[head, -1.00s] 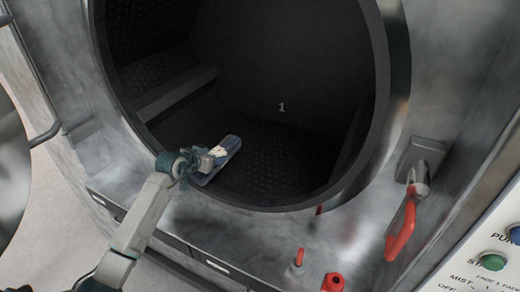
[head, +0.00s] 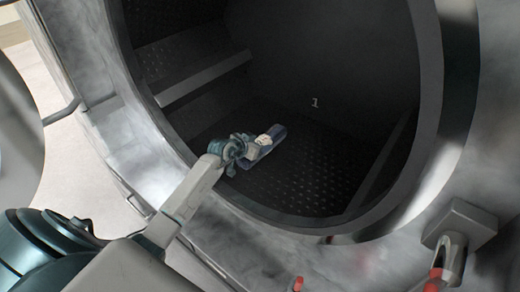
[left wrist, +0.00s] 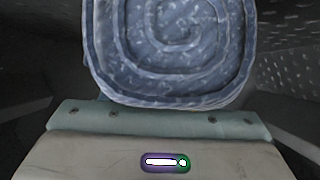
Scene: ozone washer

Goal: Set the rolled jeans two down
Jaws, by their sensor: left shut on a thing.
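The rolled jeans (head: 274,135) are a blue denim roll inside the dark drum of the washer (head: 315,160). My left gripper (head: 262,141) reaches through the round opening and is shut on the jeans, low over the perforated drum floor. In the left wrist view the spiral end of the jeans (left wrist: 170,45) fills the upper middle, just beyond the gripper body. The fingertips are hidden there. I cannot tell whether the jeans touch the floor. My right gripper is out of view.
The steel rim (head: 425,150) surrounds the opening close to my left arm. A ledge (head: 205,78) runs along the drum's left wall. The drum floor right of the jeans is clear. A latch with a red handle (head: 437,280) is at lower right.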

